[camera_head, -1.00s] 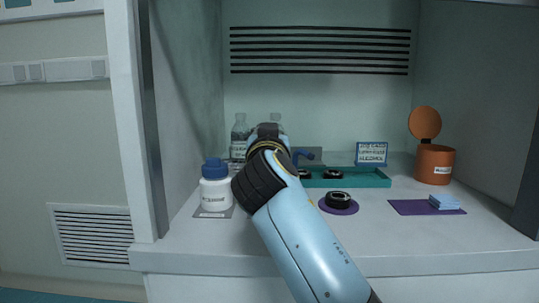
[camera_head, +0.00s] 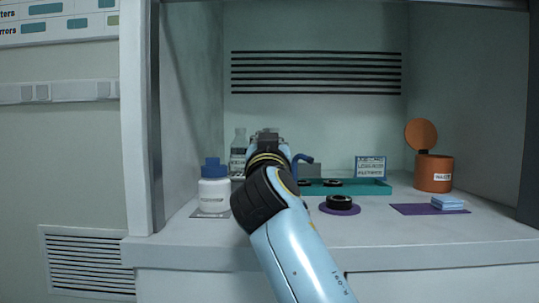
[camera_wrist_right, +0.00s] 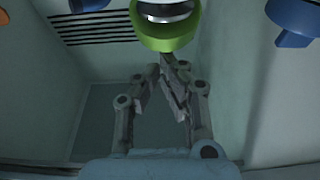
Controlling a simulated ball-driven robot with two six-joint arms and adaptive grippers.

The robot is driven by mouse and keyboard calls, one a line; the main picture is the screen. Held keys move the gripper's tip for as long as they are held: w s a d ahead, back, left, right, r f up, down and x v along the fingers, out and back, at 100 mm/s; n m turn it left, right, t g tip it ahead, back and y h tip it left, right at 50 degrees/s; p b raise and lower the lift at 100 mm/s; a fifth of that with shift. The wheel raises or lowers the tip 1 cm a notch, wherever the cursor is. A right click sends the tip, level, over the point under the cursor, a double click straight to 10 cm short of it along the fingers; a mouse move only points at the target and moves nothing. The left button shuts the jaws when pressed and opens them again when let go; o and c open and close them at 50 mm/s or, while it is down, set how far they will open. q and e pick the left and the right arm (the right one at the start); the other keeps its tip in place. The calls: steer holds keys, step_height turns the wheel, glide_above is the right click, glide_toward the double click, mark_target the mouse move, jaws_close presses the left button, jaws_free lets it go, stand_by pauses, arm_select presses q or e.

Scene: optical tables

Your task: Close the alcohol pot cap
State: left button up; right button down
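My right arm reaches up from the bottom of the head view; its gripper (camera_head: 265,138) is at the middle of the bench and hides what lies behind it. In the wrist view the right gripper's fingertips (camera_wrist_right: 161,66) come together, with nothing seen between them. A blue part (camera_wrist_right: 295,20), possibly a cap, is at the top right. My left gripper is not in view.
A white bottle with a blue cap (camera_head: 213,190) stands left of my arm. A clear bottle (camera_head: 238,150) stands behind. A teal tray (camera_head: 375,187), a black ring (camera_head: 340,202), an orange open bin (camera_head: 433,172) and a purple mat (camera_head: 412,209) are to the right.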

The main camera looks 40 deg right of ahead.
steer(key=shift+w+f, duration=0.1)
steer(key=shift+f, duration=0.3)
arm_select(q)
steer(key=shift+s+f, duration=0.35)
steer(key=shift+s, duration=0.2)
arm_select(e)
steer(key=shift+r, duration=0.1)
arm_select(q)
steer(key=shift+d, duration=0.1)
arm_select(e)
steer(key=shift+r, duration=0.1)
